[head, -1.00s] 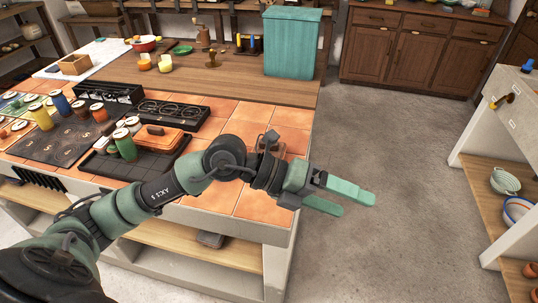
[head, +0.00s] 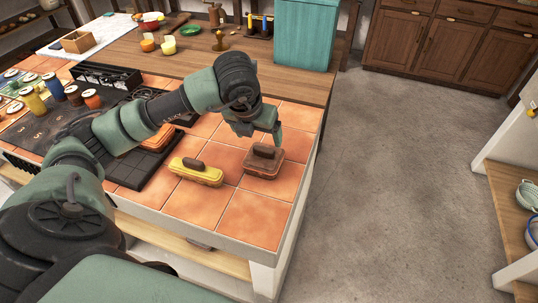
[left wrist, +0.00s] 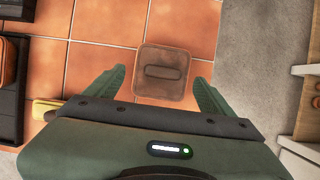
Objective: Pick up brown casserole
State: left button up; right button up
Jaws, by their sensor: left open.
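The brown casserole (head: 263,161), a small squarish dish with a dark lid handle, sits on the orange tiles near the counter's right corner. It also shows in the left wrist view (left wrist: 162,61). My left gripper (head: 276,142) is above and just behind it, pointing down. In the left wrist view, its two green fingers (left wrist: 162,88) are spread on either side of the casserole's near part. The gripper is open and empty; I cannot tell its exact height above the casserole. My right gripper is not in view.
A yellow casserole (head: 196,172) stands close to the left of the brown one. An orange casserole (head: 148,137) is partly behind my left arm. A teal box (head: 305,34) stands at the back. Bare tiles (head: 255,215) lie in front.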

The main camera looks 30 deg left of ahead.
aim_at(263, 148)
pick_arm(q)
jog(key=f, duration=0.1)
jog(key=f+p, duration=0.1)
jog(key=f, duration=0.1)
jog(key=shift+w+d, duration=0.1)
jog(key=shift+d, duration=0.1)
jog(key=x, duration=0.3)
jog(key=shift+d+f, duration=0.1)
jog(key=shift+w+f, duration=0.1)
jog(key=c, duration=1.6)
grip_shut()
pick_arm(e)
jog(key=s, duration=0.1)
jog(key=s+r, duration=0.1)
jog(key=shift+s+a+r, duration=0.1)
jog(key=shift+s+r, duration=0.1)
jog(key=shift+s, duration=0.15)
